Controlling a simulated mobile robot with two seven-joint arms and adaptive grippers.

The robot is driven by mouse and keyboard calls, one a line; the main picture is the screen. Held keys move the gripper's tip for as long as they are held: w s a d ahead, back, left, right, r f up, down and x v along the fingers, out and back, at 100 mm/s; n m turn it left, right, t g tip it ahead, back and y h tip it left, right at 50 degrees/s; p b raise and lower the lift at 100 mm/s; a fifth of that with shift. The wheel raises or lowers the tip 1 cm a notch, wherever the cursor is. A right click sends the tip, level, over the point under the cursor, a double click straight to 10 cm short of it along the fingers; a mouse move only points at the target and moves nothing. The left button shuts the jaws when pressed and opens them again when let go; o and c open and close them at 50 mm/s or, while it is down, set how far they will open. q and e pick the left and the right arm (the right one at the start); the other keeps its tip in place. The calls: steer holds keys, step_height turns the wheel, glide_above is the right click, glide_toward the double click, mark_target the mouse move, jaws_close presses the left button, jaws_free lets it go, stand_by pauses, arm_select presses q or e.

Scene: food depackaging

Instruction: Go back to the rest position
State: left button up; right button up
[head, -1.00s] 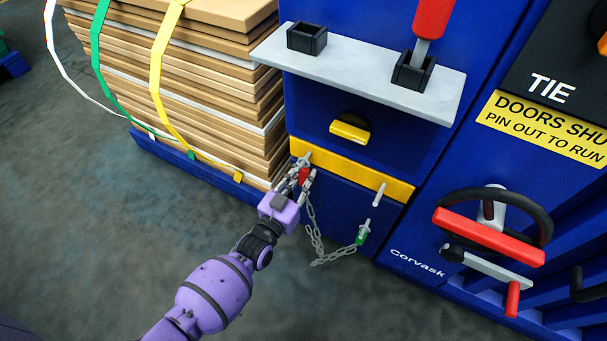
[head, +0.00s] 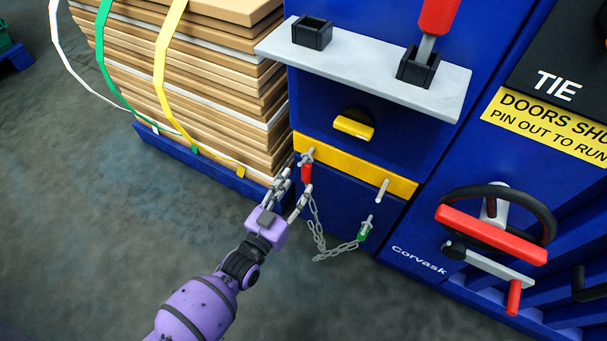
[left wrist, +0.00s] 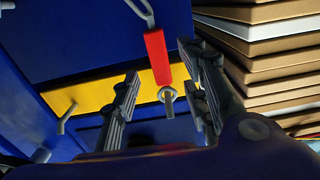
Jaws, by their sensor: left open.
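My left gripper (head: 294,186) is open and empty, just below and left of a red tag (head: 306,173). The red tag hangs beneath a metal pin (head: 307,154) at the left end of the yellow bar (head: 350,166). In the left wrist view the red tag (left wrist: 157,57) shows between the spread fingers (left wrist: 163,75), with visible gaps on both sides. A chain (head: 318,232) runs from the red tag to a green tag (head: 363,233) below a lower peg. My right gripper is not in view.
The blue machine (head: 340,210) stands close in front, with a grey shelf (head: 375,70) above and a black wheel with a red bar (head: 490,235) at right. Strapped cardboard (head: 200,75) is stacked at left on a blue pallet (head: 215,172). Open floor (head: 130,240) lies at lower left.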

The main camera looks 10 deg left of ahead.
arm_select(q)
steer(key=v, duration=0.5)
steer(key=shift+s+a, duration=0.1)
steer(key=shift+s, duration=0.15)
